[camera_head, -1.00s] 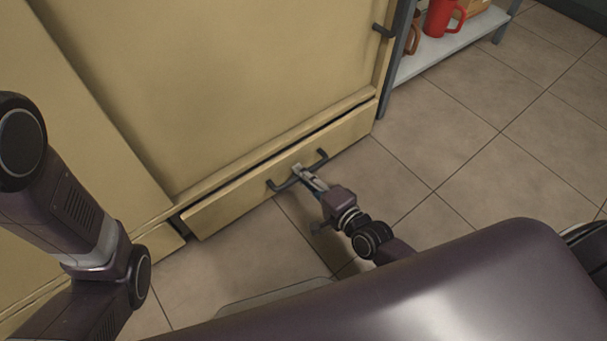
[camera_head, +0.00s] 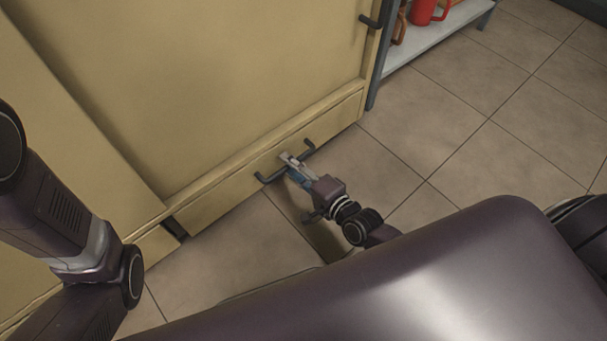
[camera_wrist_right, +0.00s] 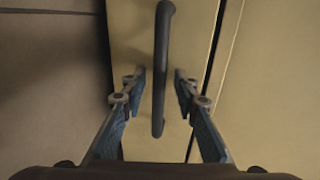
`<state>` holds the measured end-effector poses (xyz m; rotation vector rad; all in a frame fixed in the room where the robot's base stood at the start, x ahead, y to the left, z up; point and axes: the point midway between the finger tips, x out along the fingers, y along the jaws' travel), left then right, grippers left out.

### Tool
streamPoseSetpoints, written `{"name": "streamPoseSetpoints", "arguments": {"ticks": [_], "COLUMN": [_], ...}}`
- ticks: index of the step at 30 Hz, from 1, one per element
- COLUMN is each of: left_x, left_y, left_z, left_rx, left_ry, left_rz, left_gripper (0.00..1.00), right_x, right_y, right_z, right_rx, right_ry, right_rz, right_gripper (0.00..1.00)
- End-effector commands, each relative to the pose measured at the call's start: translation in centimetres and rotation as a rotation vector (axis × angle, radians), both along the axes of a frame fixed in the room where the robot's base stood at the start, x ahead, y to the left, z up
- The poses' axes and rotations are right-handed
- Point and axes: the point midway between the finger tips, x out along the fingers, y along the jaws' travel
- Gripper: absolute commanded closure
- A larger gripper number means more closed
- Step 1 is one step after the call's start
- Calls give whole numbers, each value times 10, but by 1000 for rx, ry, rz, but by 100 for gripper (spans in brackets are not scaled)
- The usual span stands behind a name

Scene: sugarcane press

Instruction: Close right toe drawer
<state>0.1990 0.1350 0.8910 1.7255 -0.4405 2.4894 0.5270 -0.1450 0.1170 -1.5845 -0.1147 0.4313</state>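The right toe drawer (camera_head: 225,195) is the long low yellow front at the cabinet's foot. In the head view it looks flush or nearly flush with the cabinet, and a thin dark line (camera_wrist_right: 214,65) runs beside its front in the right wrist view. Its dark bar handle (camera_head: 268,178) also shows in the right wrist view (camera_wrist_right: 161,75). My right gripper (camera_head: 288,159) is at the handle. In the right wrist view its fingers (camera_wrist_right: 158,84) stand apart, one on each side of the bar, with gaps visible. My left gripper is out of view.
The yellow cabinet (camera_head: 200,85) rises above the drawer, with a dark handle (camera_head: 370,21) on its upper right. A grey shelf (camera_head: 425,40) with a red mug (camera_head: 424,10) stands to its right. The tiled floor (camera_head: 460,105) in front is clear.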

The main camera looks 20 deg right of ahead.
Motion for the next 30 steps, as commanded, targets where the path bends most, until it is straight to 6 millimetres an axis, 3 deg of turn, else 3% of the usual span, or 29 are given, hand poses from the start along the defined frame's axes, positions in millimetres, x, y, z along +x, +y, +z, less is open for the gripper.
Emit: {"name": "streamPoseSetpoints", "arguments": {"ticks": [15,21,30], "left_x": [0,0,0], "left_y": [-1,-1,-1], "left_z": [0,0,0], "left_rx": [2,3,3], "left_ry": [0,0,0], "left_rz": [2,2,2], "left_gripper": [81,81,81], "right_x": [-86,-101,-103], "right_y": [-31,-36,-37], "right_z": [17,21,22], "right_rx": [-2,-1,0], "right_ry": [4,3,2], "right_rz": [1,1,1], "right_gripper": [72,72,72]}}
